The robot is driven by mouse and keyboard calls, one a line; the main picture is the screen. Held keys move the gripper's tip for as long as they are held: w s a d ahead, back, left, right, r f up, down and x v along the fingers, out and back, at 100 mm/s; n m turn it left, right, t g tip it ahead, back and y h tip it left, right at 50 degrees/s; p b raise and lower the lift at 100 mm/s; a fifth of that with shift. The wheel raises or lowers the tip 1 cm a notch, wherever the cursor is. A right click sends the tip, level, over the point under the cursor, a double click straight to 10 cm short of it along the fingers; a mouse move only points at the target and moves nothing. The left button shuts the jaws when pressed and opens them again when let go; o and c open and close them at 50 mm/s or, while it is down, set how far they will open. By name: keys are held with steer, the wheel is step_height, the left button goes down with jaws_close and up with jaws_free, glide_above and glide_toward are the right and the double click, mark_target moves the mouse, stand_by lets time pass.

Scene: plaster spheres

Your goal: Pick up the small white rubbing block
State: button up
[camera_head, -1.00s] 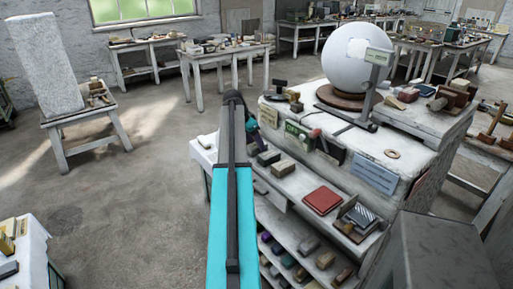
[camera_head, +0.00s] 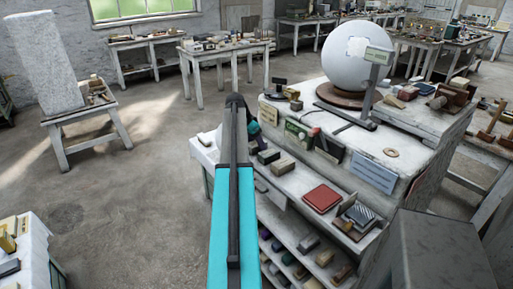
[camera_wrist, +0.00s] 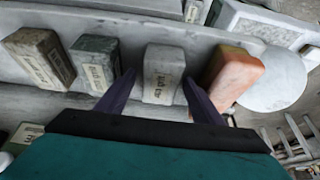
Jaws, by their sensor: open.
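The small white rubbing block (camera_wrist: 164,70) stands in a row of blocks in the wrist view, with dark lettering on its face. My gripper (camera_wrist: 159,77) is open, with one purple finger on each side of the block's lower part. The fingers look close to its sides; I cannot tell whether they touch. In the head view my arm covers the spot where the gripper works, and I cannot pick out the white block there.
A dark green block (camera_wrist: 95,62) and a brown-grey block (camera_wrist: 40,58) stand left of it. An orange-white block (camera_wrist: 232,77) stands close on its right. In the head view a large white sphere (camera_head: 354,62) sits on the workbench, with a red book-like block (camera_head: 322,198) lower down.

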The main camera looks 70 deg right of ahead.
steer(key=shift+f, duration=0.1)
steer(key=c, duration=1.4)
steer(key=shift+c, duration=0.2)
steer(key=shift+r, duration=0.2)
steer(key=shift+r+b, duration=1.25)
steer(key=shift+r, duration=3.7)
